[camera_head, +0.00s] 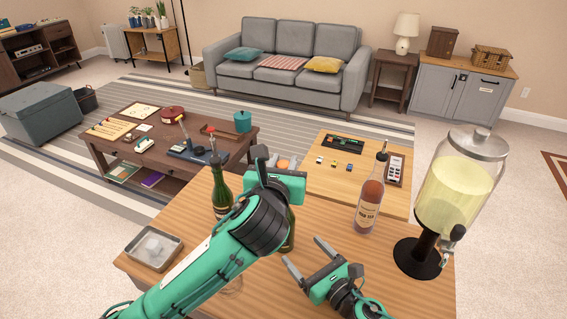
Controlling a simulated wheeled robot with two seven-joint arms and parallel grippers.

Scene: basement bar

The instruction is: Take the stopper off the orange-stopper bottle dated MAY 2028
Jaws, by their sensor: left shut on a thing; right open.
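My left gripper (281,162) is shut on a small orange thing (284,164), which looks like the orange stopper; it is mostly hidden between the fingers. A green bottle (290,232) stands on the wooden bar top below this gripper, mostly hidden by my arm. I cannot tell whether the stopper still touches its neck. Another green bottle (221,192) stands to the left, its lower part hidden by my arm. A clear bottle of reddish-brown liquid (370,200) with a dark top stands to the right; its label is too small to read. My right gripper (304,254) is open and empty, low over the bar top.
A drink dispenser (455,190) on a black stand is at the right. A metal tray (132,258) with clear pieces sits at the left edge. A glass shows partly below my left arm. Bar top (335,222) is clear between the middle and right bottles.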

